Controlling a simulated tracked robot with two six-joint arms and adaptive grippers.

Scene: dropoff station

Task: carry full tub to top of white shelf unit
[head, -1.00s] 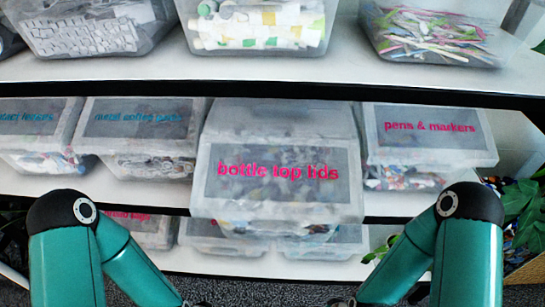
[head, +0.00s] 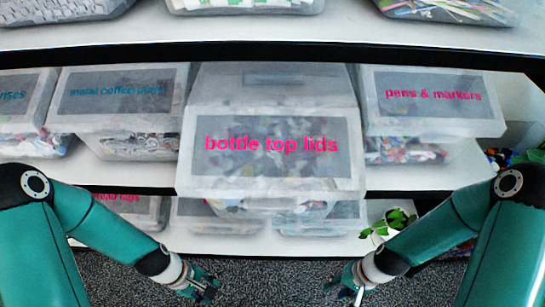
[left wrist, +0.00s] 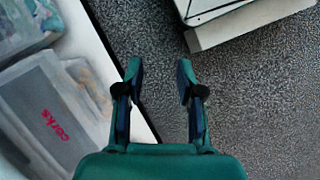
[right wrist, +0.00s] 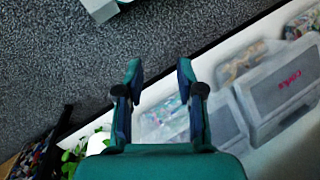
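The clear tub labelled "bottle top lids" (head: 270,150) juts out from the middle shelf of the white shelf unit (head: 440,178). It looks filled with small mixed lids. My left gripper (head: 207,290) and my right gripper (head: 340,285) are below and in front of the tub, low over the floor, and neither touches it. The left wrist view shows the left gripper (left wrist: 160,75) open and empty. The right wrist view shows the right gripper (right wrist: 159,75) open and empty. The very top of the unit is out of view.
The "metal coffee pods" tub (head: 125,95) and "pens & markers" tub (head: 430,100) flank it closely. More tubs stand on the shelves above and below. A green plant (head: 390,225) is at the lower right. Grey carpet (head: 265,280) lies clear in front.

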